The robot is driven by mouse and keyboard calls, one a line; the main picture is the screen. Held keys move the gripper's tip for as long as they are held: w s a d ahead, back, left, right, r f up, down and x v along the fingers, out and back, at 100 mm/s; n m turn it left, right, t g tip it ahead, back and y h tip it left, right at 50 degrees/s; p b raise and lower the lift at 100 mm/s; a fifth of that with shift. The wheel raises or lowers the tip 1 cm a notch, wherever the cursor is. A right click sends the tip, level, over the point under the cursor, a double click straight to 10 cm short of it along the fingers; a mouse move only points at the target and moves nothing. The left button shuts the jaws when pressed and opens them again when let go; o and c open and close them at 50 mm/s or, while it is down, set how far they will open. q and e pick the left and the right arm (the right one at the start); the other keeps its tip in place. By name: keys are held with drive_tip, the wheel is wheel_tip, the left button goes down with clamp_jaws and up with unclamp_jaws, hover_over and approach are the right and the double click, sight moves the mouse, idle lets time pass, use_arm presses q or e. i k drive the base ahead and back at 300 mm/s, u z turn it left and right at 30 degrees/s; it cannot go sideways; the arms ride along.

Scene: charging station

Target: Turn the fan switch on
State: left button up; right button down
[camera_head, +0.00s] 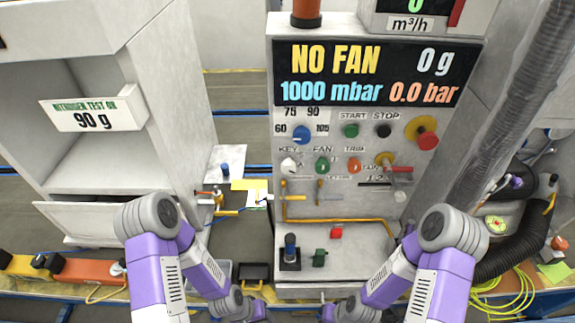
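The grey control panel (350,240) stands in the middle, upright and facing me. Its fan switch (322,165) is a small green knob under the label FAN, between the white KEY knob (289,165) and the orange TRIP knob (354,165). The display (365,72) above reads NO FAN, 0 g, 1000 mbar and 0.0 bar. My two purple and grey arms fold inward low in the picture, well below the switch. Their ends run out at the bottom edge, and I see no gripper fingers. Nothing touches or covers the switch.
A blue selector knob (302,135), green START button (351,131), black STOP button (383,131) and red emergency knob (427,140) sit above the fan row. A yellow pipe (335,220) crosses the panel lower down.

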sight(322, 167)
drive_tip(key=u, duration=0.8)
drive_tip(key=k, duration=1.85)
drive_tip(key=z, duration=1.15)
drive_tip(key=i, duration=1.65)
drive_tip(key=u, duration=0.05)
